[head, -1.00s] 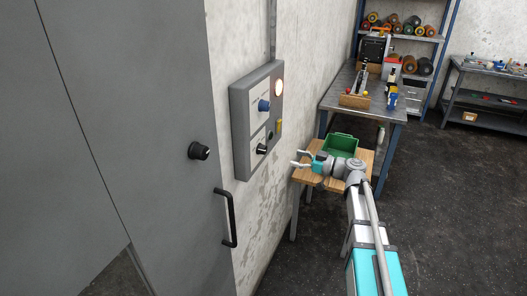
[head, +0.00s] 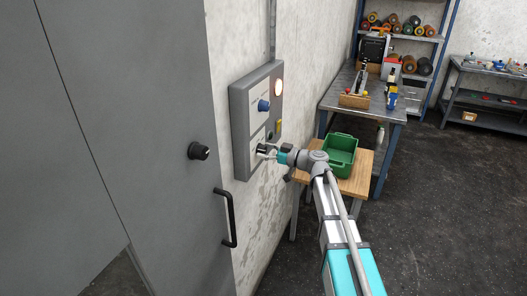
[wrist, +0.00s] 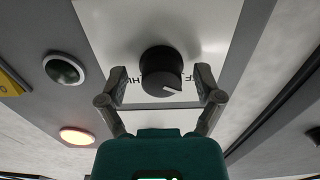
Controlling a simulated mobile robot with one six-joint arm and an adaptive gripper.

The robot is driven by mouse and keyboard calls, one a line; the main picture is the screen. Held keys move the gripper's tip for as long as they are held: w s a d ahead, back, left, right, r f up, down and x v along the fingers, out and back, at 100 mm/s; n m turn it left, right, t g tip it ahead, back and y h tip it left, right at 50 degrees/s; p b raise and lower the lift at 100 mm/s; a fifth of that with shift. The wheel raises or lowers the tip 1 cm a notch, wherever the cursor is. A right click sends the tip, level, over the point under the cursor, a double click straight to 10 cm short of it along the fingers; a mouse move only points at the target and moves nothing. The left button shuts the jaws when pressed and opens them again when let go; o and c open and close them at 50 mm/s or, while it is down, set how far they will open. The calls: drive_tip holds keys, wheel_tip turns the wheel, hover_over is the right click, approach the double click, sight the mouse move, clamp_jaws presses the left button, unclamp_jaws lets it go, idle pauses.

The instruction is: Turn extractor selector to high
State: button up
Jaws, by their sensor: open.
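The grey control panel (head: 238,98) is on the wall right of the door. Its lower black selector knob (wrist: 162,68) shows in the wrist view on a white plate, with partly hidden lettering reading "HI" on one side and "FF" on the other. A pale mark on the knob points toward the lower right, on the "FF" side. My gripper (head: 266,151) is at the panel in the head view and partly covers the knob. In the wrist view its open fingers (wrist: 162,82) stand on either side of the knob, with visible gaps.
A blue knob (head: 264,105) and a lit lamp (head: 279,88) are higher on the panel. A green button (wrist: 63,69) shows in the wrist view. The door handle (head: 228,217) is left of the panel.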

drive_tip(key=shift+c, duration=0.3)
drive_tip(key=c, duration=1.1)
drive_tip(key=shift+m, duration=0.3)
drive_tip(key=m, duration=1.1)
drive_tip(key=shift+r, duration=0.1)
drive_tip(key=m, duration=0.6)
drive_tip(key=shift+m, duration=0.3)
drive_tip(key=m, duration=0.5)
drive_tip(key=shift+r+m, duration=0.1)
drive_tip(key=shift+m, duration=0.3)
